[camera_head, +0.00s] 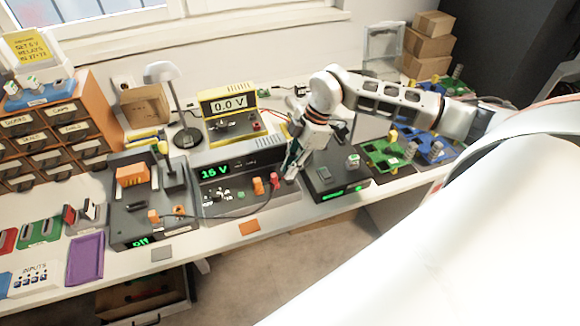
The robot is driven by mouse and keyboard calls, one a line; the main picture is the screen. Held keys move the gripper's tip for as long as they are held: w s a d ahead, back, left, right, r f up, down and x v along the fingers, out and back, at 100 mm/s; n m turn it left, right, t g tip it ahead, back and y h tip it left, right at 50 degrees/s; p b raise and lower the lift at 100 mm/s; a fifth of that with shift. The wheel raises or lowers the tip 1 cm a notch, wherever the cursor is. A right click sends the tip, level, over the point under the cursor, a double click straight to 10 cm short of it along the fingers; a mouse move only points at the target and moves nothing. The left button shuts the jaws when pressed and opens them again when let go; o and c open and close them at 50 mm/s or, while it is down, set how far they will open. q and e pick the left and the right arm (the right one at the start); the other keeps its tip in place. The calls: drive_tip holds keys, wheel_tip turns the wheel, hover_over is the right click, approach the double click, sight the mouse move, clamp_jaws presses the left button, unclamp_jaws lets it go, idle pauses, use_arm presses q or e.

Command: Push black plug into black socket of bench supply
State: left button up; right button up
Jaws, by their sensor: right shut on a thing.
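The bench supply (208,200) is a grey box with a green "15 V" display, standing mid-bench. An orange plug (258,185) and a red plug (274,180) stand at the right of its front. My right gripper (291,172) reaches down from the upper right, just right of the red plug, by the supply's right end. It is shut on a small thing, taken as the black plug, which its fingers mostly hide. I cannot make out the black socket or whether the plug touches it. My left gripper is out of view.
A dark unit reading "Off" (124,212) stands left of the supply, with a dark cable (215,218) looping across the supply's front. A yellow meter (230,108) reads "0.0 V" behind. A black box (336,190) with green lights stands close right of my gripper.

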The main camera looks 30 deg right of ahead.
drive_tip(key=shift+f, duration=0.35)
idle(1.1)
drive_tip(key=shift+f, duration=0.35)
idle(0.4)
drive_tip(key=o, duration=0.9)
drive_tip(key=v, duration=1.2)
drive_tip(key=shift+d, duration=0.1)
